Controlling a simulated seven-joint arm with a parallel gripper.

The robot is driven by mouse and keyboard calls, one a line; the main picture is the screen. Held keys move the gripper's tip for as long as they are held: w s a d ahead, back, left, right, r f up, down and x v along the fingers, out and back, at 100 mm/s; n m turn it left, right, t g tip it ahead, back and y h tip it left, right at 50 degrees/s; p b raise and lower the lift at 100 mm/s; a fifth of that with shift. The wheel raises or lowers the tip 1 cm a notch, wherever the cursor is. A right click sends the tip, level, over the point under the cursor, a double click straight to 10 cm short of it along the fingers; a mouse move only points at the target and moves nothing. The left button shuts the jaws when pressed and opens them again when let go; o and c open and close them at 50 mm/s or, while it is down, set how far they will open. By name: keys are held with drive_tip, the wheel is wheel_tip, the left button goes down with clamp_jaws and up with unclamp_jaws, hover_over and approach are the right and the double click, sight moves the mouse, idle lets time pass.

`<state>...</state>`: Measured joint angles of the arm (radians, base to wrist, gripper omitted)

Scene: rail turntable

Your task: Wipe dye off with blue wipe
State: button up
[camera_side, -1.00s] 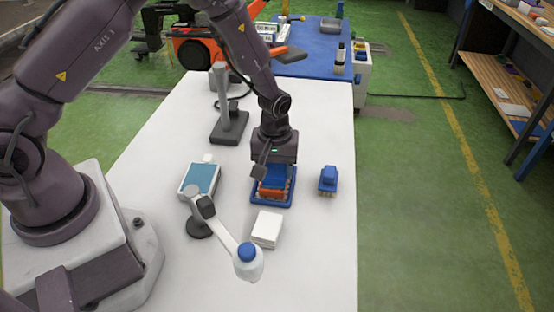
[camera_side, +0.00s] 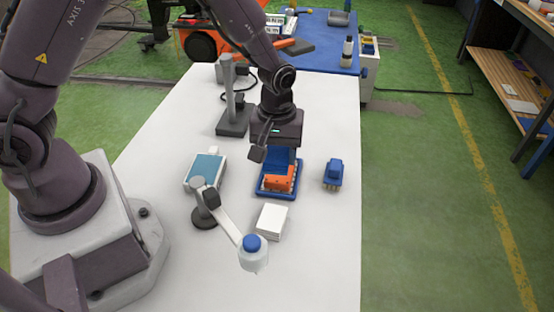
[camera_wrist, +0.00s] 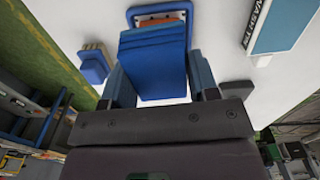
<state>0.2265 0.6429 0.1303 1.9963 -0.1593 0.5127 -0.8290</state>
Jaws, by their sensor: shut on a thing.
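My gripper (camera_side: 282,152) is over the back part of a blue tray (camera_side: 262,192) on the white table. In the wrist view, its fingers (camera_wrist: 164,82) are shut on a blue wipe (camera_wrist: 160,78), a thick folded blue pad hanging between them. An orange block (camera_side: 280,178) sits in the tray, and its far side is partly hidden by the gripper and wipe. In the wrist view, the tray's rim (camera_wrist: 129,14) shows beyond the wipe. I cannot make out any dye clearly; the wipe covers much of the tray there.
A blue brush-like item (camera_side: 333,173) stands right of the tray. A white stack (camera_side: 271,222) lies in front. A blue-topped box (camera_side: 205,170) is at left, near a jointed arm with a blue-capped white end (camera_side: 253,258). A dark-based post (camera_side: 232,125) stands behind. The front-right table is clear.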

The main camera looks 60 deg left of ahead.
drive_tip(key=shift+r, duration=1.1)
